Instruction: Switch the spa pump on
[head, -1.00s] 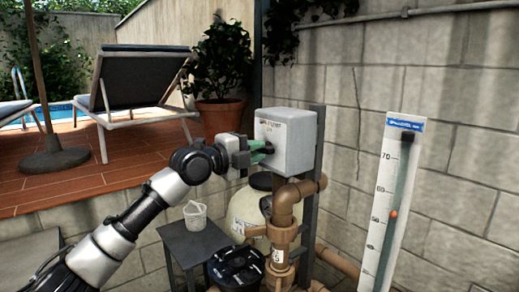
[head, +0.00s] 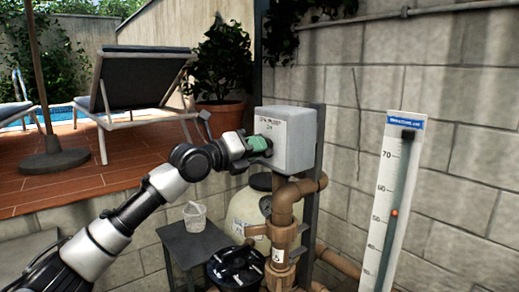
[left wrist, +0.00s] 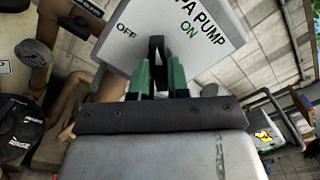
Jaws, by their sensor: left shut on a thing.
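The grey spa pump switch box (head: 294,142) is on a dark post right of centre in the head view. Its face (left wrist: 222,62) fills the top of the left wrist view, with "OFF" at left and "ON" at upper right of the lever. The black switch lever (left wrist: 157,48) stands between these two marks in the picture. My left gripper (head: 264,143) is at the box front, its green fingers (left wrist: 158,84) shut on the lever. In the head view the gripper hides the lever. My right gripper is not in view.
Brown pipes (head: 284,220) and a cream tank (head: 247,209) stand below the box. A small dark table (head: 190,246) holds a whitish basket (head: 195,216). A tall white gauge board (head: 394,205) stands at the right, before the block wall.

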